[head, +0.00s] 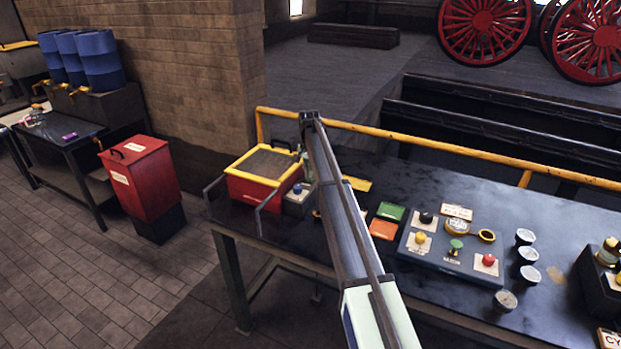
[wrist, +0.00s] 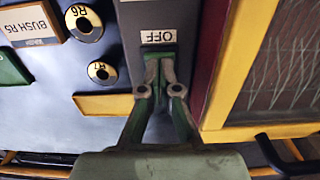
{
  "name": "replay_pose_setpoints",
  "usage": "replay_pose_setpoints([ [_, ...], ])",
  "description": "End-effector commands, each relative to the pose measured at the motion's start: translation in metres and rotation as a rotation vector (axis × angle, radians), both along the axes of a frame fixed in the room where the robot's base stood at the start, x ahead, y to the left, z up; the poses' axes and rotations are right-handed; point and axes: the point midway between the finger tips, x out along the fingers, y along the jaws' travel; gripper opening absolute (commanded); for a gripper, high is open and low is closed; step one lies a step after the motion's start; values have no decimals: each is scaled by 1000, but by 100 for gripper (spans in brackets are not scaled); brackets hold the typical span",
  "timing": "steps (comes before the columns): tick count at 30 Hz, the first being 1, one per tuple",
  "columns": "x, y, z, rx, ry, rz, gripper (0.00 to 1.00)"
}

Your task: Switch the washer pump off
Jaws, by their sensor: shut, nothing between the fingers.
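The parts washer (head: 262,195) is a red tub with a yellow rim and a dark mesh top, at the left end of the bench in the head view. A grey switch box (head: 297,207) stands against its right side. In the wrist view the grey box (wrist: 136,14) carries a white OFF label (wrist: 158,36). My gripper (wrist: 160,62) is shut and empty, with its green-grey fingertips just beside that label. The fingertips cover the switch area, so the switch position and contact are hidden. In the head view my arm mostly hides the gripper.
The yellow washer rim (wrist: 215,95) is close beside my fingers. A control panel (head: 440,262) with coloured knobs and several round jars (head: 526,256) stand farther right.

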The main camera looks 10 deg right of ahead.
Motion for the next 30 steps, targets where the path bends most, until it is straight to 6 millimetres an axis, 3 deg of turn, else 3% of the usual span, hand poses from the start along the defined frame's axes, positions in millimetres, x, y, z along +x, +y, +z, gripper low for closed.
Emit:
replay_pose_setpoints([
  [18,0,0,-7,0,0,0,0],
  [30,0,0,18,0,0,0,0],
])
